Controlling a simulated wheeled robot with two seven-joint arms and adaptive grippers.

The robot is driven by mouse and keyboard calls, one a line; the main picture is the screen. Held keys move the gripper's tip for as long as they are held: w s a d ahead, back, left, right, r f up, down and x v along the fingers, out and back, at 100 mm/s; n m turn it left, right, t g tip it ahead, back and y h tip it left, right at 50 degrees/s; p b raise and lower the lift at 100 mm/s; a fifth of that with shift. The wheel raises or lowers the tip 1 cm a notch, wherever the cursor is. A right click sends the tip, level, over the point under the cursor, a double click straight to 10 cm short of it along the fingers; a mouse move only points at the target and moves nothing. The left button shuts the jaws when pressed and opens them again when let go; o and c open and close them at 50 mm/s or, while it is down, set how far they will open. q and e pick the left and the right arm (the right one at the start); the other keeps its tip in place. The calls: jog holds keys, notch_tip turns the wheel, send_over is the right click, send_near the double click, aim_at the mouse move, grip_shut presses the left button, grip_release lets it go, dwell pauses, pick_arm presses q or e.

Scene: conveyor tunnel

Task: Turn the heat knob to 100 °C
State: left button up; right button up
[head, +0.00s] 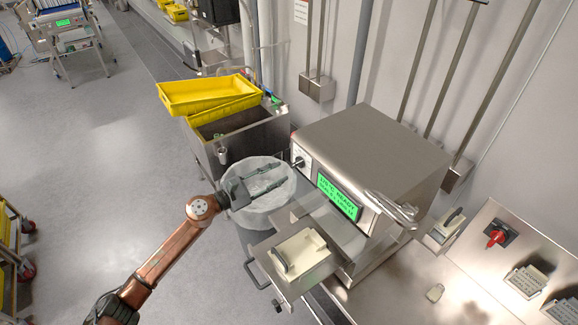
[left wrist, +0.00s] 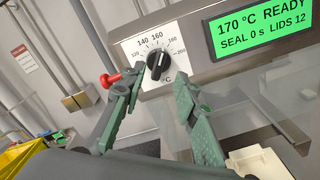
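The black heat knob (left wrist: 158,64) sits on a white dial marked in °C, on the front of a steel sealing machine (head: 375,150). Its white pointer line points up and slightly right, around the 160 mark and beyond. The green display (left wrist: 262,30) reads 170 °C READY, SEAL 0 s, LIDS 12. In the head view the knob (head: 298,162) is small. My left gripper (head: 284,171) is open and empty just in front of the dial. In the left wrist view its fingers (left wrist: 158,88) stand either side below the knob, seemingly apart from it. My right gripper does not show.
A red knob (left wrist: 110,79) shows beside the left finger in the left wrist view. A lined bin (head: 265,205) lies below my left gripper. Yellow trays (head: 205,93) rest on a steel cart behind. A tray carrier (head: 300,255) sticks out under the machine front. A red switch (head: 496,236) is at right.

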aim_at(293, 166)
pick_arm(q)
jog(key=p+x, duration=0.1)
jog(key=x, duration=0.4)
jog(key=shift+w+d, duration=0.25)
jog(key=shift+c, duration=0.3)
grip_shut()
